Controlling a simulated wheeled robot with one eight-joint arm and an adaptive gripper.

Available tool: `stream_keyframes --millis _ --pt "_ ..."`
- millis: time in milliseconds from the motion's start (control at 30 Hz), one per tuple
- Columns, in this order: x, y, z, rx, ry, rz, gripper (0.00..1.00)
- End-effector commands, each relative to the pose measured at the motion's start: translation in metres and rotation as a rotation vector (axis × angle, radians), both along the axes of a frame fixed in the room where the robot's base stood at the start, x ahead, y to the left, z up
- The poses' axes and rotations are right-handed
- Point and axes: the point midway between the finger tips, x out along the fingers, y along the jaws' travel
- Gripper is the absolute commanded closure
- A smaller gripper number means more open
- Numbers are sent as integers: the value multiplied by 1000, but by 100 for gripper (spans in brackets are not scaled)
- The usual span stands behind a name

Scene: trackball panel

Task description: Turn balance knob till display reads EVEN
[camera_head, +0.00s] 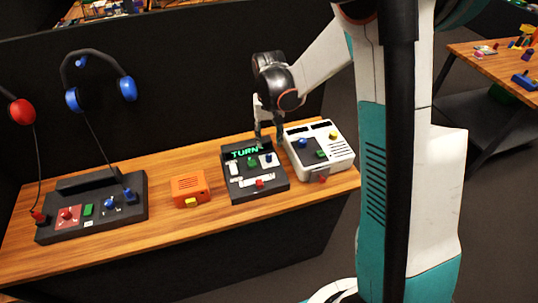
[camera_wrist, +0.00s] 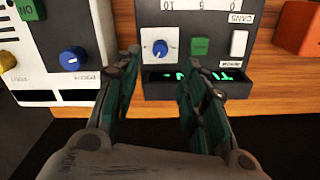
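A black panel box (camera_head: 256,190) stands on the wooden table, with a display (camera_head: 246,152) reading TURN in green letters. In the wrist view the box is upside down and the display (camera_wrist: 203,75) is partly hidden by a finger. A blue knob (camera_wrist: 160,49) sits on a white plate on this box; it also shows in the head view (camera_head: 268,157). I cannot read a balance label. My gripper (camera_head: 268,136) is open and empty above the box's back right edge. In the wrist view its fingers (camera_wrist: 160,72) stand apart on the display side of the knob, not gripping it.
The box also carries a green button (camera_wrist: 200,47), a white switch (camera_wrist: 239,43) and a red control (camera_head: 259,183). A white device (camera_head: 340,158) stands close on the right. An orange box (camera_head: 188,184) and a dark headphone panel (camera_head: 130,209) stand left.

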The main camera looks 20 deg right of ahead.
Motion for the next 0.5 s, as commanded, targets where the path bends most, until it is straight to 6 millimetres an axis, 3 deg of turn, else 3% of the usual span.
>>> stream_keyframes --millis 200,500 --pt "0 0 -45 0 0 0 61" --pt "0 0 -79 0 0 0 61"
